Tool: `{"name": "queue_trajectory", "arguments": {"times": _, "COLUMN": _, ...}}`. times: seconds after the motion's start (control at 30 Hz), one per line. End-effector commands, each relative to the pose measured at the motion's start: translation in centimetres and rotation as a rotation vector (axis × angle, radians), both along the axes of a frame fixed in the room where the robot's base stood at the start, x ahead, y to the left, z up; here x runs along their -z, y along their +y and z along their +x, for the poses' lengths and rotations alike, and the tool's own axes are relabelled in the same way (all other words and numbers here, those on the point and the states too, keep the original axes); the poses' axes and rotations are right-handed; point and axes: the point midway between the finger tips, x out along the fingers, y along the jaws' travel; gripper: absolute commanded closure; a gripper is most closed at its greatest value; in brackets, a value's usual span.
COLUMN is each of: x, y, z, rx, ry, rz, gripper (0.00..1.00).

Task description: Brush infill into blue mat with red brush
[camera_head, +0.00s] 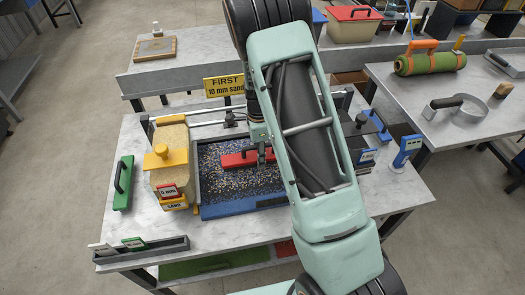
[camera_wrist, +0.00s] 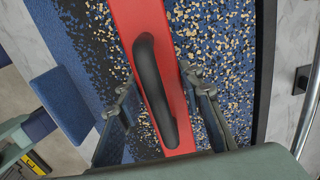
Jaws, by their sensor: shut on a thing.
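The red brush (camera_head: 238,159) lies across the blue mat (camera_head: 245,206) in the middle of the bench. Its red block (camera_wrist: 139,20) and black arched handle (camera_wrist: 155,90) show in the wrist view. My gripper (camera_head: 262,146) is over the brush, and my arm covers the right side of the mat in the head view. In the wrist view my gripper (camera_wrist: 160,100) has one finger on each side of the handle and is shut on the brush. Black and tan infill grains (camera_wrist: 215,45) cover much of the mat, with bluer patches at the left in the wrist view.
A green block with a black handle (camera_head: 123,183) lies farther left. A yellow sign (camera_head: 224,86) reads "FIRST 10 mm sand". A blue-and-white gauge (camera_head: 407,150) stands at the right. A slotted rail (camera_head: 140,254) lies front left.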

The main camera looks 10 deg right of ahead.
Motion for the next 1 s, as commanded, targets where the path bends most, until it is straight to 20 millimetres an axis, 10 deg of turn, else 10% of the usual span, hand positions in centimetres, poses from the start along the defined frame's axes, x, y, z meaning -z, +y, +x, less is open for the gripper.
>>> {"name": "queue_trajectory", "arguments": {"times": 1.0, "x": 0.0, "y": 6.4, "z": -6.1, "rx": 0.001, "ry": 0.000, "rz": 0.000, "gripper": 0.90}}
